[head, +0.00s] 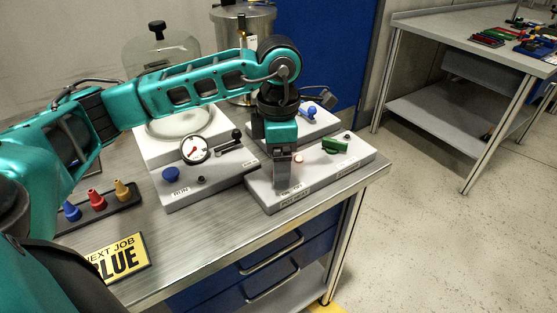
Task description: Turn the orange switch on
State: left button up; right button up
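My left gripper (283,182) points down over the left part of the front right grey control panel (320,177). Its fingertips are low, close to the panel top, just behind the small labels at the front edge, one seeming to read POT HEAT. I cannot tell whether the fingers are open or touch anything. I cannot clearly make out an orange switch; the gripper covers that spot. A small pale pinkish piece (299,157) shows just right of the gripper. A green switch (335,146) sits on the same panel, to the right. My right gripper is out of view.
A left panel carries a gauge (194,150), a black lever (236,135) and a blue knob (171,174). A blue handle (312,112) is on the panel behind. Coloured cones (96,199) and a yellow BLUE sign (120,259) stand front left.

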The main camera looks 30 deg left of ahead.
pick_arm(q)
jog(key=shift+f, duration=0.1)
jog(key=shift+c, duration=0.4)
jog(key=c, duration=1)
jog(key=shift+f+m+b, duration=0.1)
jog(key=shift+m+b, duration=0.4)
jog(key=shift+m, duration=0.5)
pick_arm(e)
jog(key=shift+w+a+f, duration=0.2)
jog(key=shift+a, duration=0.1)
pick_arm(q)
jog(key=o, duration=1.1)
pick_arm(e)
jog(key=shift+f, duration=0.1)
